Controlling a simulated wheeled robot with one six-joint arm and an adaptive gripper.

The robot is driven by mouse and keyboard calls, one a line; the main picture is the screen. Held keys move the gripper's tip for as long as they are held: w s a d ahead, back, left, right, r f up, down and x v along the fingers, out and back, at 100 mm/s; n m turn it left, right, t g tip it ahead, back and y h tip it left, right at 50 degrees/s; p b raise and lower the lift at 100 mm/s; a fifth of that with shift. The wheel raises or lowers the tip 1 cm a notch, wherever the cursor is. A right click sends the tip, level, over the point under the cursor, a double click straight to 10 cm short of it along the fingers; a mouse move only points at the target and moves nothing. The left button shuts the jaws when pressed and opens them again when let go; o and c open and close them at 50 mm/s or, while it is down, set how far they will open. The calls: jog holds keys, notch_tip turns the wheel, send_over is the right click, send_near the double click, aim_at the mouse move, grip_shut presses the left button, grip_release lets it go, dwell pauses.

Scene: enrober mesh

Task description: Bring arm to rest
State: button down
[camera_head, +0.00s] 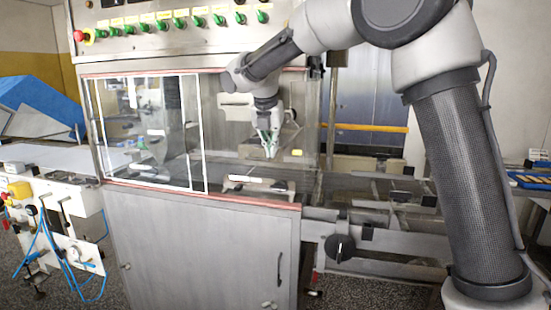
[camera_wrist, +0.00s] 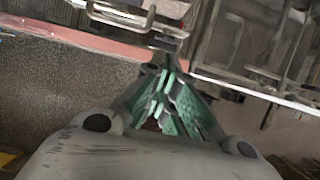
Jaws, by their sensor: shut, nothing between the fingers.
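My arm reaches from the right across the top of the head view and bends down in front of the machine. My gripper (camera_head: 269,150) points down before the glass window of the enrober (camera_head: 200,235). In the wrist view my gripper (camera_wrist: 165,80) shows its greenish fingers with their tips together. It is shut and holds nothing. The machine's reddish ledge and metal frame show beyond the fingertips in the wrist view.
A control panel (camera_head: 170,32) with green knobs sits above the window. The conveyor frame (camera_head: 385,200) with a black knob (camera_head: 340,247) extends right. A blue cover (camera_head: 40,105) and a bench with hoses stand left. Speckled floor shows below.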

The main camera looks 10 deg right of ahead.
jog(key=d+v, duration=0.1)
jog(key=v, duration=0.3)
jog(key=s+f+m+g, duration=0.1)
jog(key=s+f+m, duration=0.35)
jog(key=m, duration=0.55)
jog(key=s+d+f+m+y, duration=0.1)
jog(key=s+d+m, duration=0.9)
jog(key=s+d, duration=0.3)
jog(key=s+d+f+m+t, duration=0.1)
jog(key=s+d+f+m, duration=0.1)
jog(key=s+d+m, duration=0.9)
jog(key=shift+s+d+f+y, duration=0.35)
jog(key=shift+s+d, duration=0.6)
jog(key=shift+s, duration=2.8)
